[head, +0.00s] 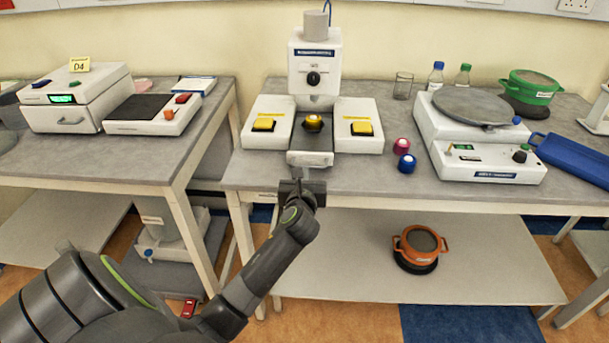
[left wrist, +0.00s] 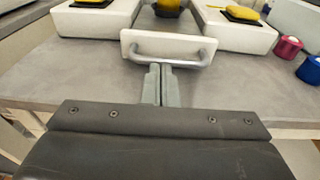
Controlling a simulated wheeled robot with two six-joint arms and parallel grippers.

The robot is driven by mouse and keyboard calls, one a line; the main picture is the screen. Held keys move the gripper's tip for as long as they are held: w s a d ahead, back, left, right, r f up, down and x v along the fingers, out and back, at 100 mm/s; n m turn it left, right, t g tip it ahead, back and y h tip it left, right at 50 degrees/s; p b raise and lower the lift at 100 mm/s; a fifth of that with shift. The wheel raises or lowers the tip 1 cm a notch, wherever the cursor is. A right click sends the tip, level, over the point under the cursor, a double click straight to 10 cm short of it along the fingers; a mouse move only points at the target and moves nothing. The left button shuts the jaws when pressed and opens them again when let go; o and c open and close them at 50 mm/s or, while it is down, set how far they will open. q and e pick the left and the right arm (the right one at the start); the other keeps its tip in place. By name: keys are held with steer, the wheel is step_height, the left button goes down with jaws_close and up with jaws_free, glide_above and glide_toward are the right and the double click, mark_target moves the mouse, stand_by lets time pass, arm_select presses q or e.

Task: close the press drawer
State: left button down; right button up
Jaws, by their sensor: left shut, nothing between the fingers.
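The press (head: 315,70) is a tall white machine at the back middle of the table. Its drawer shows as a dark tray (head: 312,141) that extends forward between two white side blocks, ending in a white front (head: 309,158) with a handle. A round yellow item (head: 313,122) sits on the tray. In the left wrist view, the drawer front (left wrist: 140,40) and its grey bar handle (left wrist: 165,58) are just ahead of my left gripper (left wrist: 159,70). My left gripper (head: 302,178) is shut and empty, its tips close to the handle; contact cannot be told.
Yellow pads (head: 263,124) top the side blocks. A pink-red knob-like item (head: 401,145) and a blue one (head: 407,163) stand right of the press. A hotplate-like device (head: 480,151) is farther right. An orange pot (head: 420,240) sits on the lower shelf.

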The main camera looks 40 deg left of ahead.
mark_target(306, 158)
arm_select(q)
steer(key=shift+w+a+r, duration=0.1)
steer(key=shift+w+a, duration=0.15)
steer(key=shift+w, duration=0.15)
steer(key=x, duration=0.2)
steer(key=p+x, duration=0.1)
steer(key=x, duration=0.3)
steer(key=shift+r, duration=0.55)
steer(key=shift+a, duration=0.1)
